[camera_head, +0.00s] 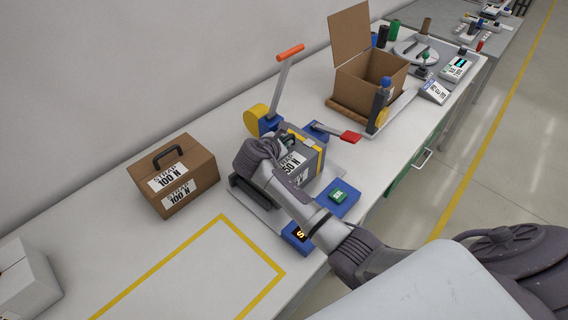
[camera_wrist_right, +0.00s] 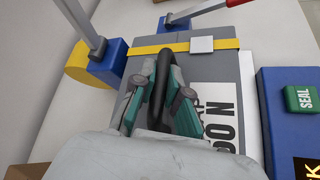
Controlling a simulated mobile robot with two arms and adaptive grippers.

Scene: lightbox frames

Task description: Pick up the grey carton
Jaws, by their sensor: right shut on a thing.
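The grey carton (camera_head: 312,160) has a yellow strap, a black handle and a white label reading "50 N". It sits on the grey plate of a bench station. In the right wrist view the carton (camera_wrist_right: 197,66) fills the middle, with the strap across its far part. My right gripper (camera_head: 286,141) is over the carton's top and hides part of it. In the wrist view the right gripper's green fingers (camera_wrist_right: 160,95) are closed around the black handle (camera_wrist_right: 158,88). My left gripper is not in view.
A lever with an orange grip (camera_head: 285,75) stands behind the carton, and a red-handled lever (camera_head: 345,136) beside it. A blue box with a green SEAL button (camera_head: 339,195) is close in front. A brown handled carton (camera_head: 173,177) stands left; an open cardboard box (camera_head: 355,85) stands behind right.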

